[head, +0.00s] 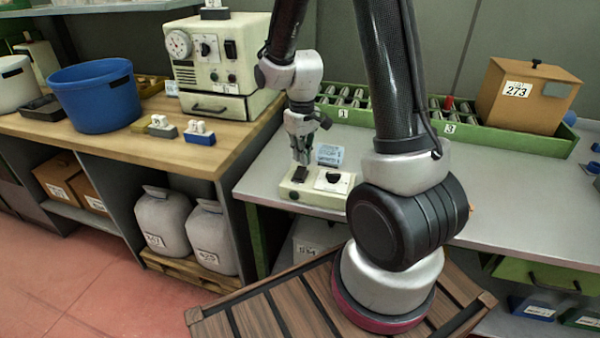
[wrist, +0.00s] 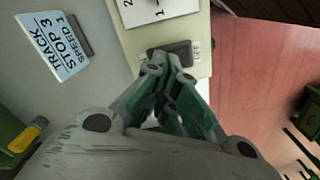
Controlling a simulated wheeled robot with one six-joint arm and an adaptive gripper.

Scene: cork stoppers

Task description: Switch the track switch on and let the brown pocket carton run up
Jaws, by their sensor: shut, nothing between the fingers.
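A cream control box (head: 315,192) stands near the front edge of the grey bench. It has a dark rocker switch (head: 299,173) on the left and a dial with a black knob (head: 333,178) on the right. My gripper (head: 302,160) is shut and empty, pointing down over the switch end of the box. In the wrist view its fingertips (wrist: 166,62) meet at the edge of the dark switch (wrist: 182,50); I cannot tell whether they touch it. A light blue card (wrist: 55,43) reads TRACK, STOP 3, SPEED 1. I cannot make out a brown pocket carton.
A wooden bench (head: 130,148) on the left holds a blue tub (head: 95,98) and a cream instrument (head: 220,60).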

